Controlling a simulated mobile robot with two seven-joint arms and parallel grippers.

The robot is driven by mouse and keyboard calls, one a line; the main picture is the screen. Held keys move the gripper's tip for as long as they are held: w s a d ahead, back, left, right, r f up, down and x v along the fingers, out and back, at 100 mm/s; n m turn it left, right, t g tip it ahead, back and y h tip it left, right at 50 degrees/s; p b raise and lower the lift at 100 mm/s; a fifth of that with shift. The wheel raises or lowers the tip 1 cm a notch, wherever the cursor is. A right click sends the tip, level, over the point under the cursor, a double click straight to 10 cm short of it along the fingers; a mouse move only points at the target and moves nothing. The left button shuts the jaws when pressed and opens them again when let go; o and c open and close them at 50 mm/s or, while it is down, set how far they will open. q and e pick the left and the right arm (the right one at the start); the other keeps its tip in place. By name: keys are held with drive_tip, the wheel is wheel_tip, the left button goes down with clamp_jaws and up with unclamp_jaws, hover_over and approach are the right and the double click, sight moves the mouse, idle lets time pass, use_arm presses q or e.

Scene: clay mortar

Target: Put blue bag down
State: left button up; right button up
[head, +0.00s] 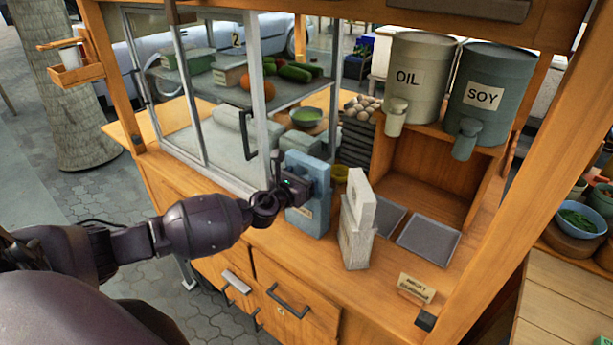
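The blue bag (312,214) stands upright on the wooden counter, near the front edge and the glass case. It is a tall, block-like pack with a pale label low on its front. My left gripper (300,187) reaches in from the left and overlaps the bag's upper front. Its fingertips are dark and hard to make out against the bag, so I cannot tell whether they grip it or only touch it. The bag's base seems to rest on the counter. My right gripper is not in view.
A pale grey-white pack (355,245) stands just right of the blue bag. The OIL container (418,75) and SOY container (493,95) sit on a shelf. The glass case (225,130) borders the left.

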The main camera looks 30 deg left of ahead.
use_arm(q)
drive_tip(key=o, duration=0.5)
drive_tip(key=shift+f, duration=0.2)
drive_tip(key=o, duration=0.4)
drive_tip(key=shift+r, duration=0.2)
drive_tip(key=s+a, duration=0.1)
drive_tip(key=s, duration=1.1)
drive_tip(key=s+d+f+m+g, duration=0.2)
drive_tip(key=s+f+m, duration=0.4)
drive_tip(key=m, duration=0.6)
drive_tip(key=s+d+f+m+g+y, duration=0.1)
drive_tip(key=s+d+f+m, duration=0.4)
drive_tip(key=m, duration=0.7)
drive_tip(key=s+d+f+m+g, duration=0.3)
drive_tip(key=s+f+m, duration=0.5)
drive_tip(key=m, duration=0.4)
drive_tip(key=shift+d, duration=0.65)
drive_tip(key=shift+c, duration=0.3)
